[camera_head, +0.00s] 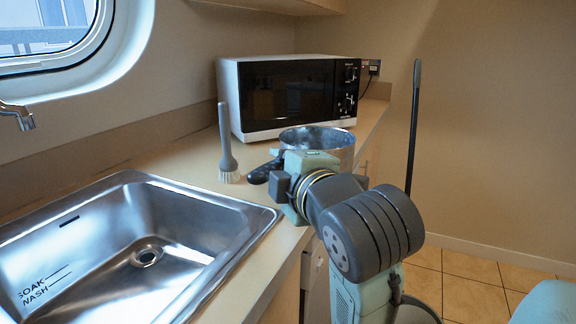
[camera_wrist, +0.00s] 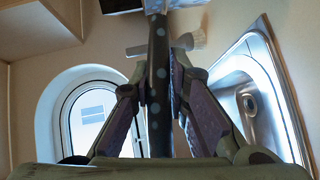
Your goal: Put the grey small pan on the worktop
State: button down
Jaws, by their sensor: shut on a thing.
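The grey small pan (camera_head: 322,139) shows in the head view by the right front edge of the worktop (camera_head: 200,172), in front of the microwave. It looks upright, with its round rim facing up. I cannot tell whether its base touches the worktop. My gripper (camera_head: 272,178) is shut on the pan's dark handle. My wrist hides the lower part of the pan. In the wrist view the dark, pale-spotted handle (camera_wrist: 158,75) runs between the two fingers of my gripper (camera_wrist: 160,88).
A white microwave (camera_head: 290,95) stands behind the pan. A grey upright brush (camera_head: 227,150) stands left of the handle. A steel sink (camera_head: 130,240) fills the near left. A dark pole (camera_head: 413,125) rises at the right. Bare worktop lies between sink and brush.

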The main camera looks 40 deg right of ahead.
jog(key=p+x, duration=0.1)
jog(key=x, duration=0.4)
jog(key=d+f+p+x, duration=0.1)
jog(key=x, duration=0.4)
jog(key=s+d+p+x, duration=0.1)
jog(key=x, duration=0.5)
jog(key=shift+w+f+p, duration=0.15)
jog(key=shift+f+p, duration=0.15)
jog(key=shift+f, duration=0.55)
jog(key=shift+f, duration=0.2)
jog(key=c, duration=1.6)
grip_release()
jog(key=shift+o, duration=0.2)
